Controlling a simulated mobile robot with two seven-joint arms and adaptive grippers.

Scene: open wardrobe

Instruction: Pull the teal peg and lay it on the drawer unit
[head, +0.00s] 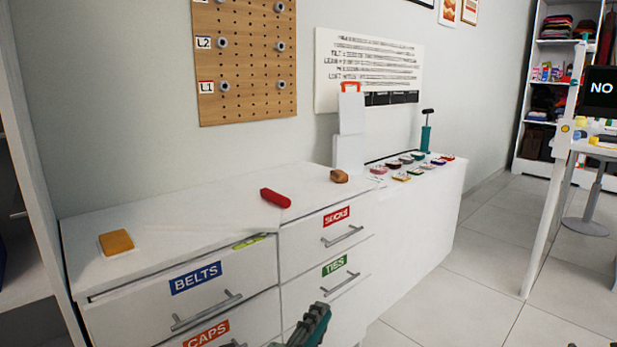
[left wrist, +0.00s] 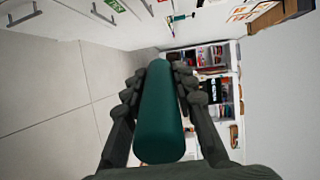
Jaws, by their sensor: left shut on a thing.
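The teal peg (left wrist: 158,115) is a plain cylinder between the two dark fingers of my left gripper (left wrist: 158,88) in the left wrist view. The fingers are shut on it, one on each side. In the head view my left gripper (head: 312,326) shows only in part at the bottom edge, in front of the drawer unit and below its top. I cannot make out the peg clearly there. The white drawer unit (head: 180,222) has a flat top and labelled drawers. My right gripper is in neither view.
Small coloured pieces (head: 410,165) and a teal pump-like object (head: 426,138) stand farther right. A pegboard (head: 245,60) hangs above. Bare top lies between the block and cylinder.

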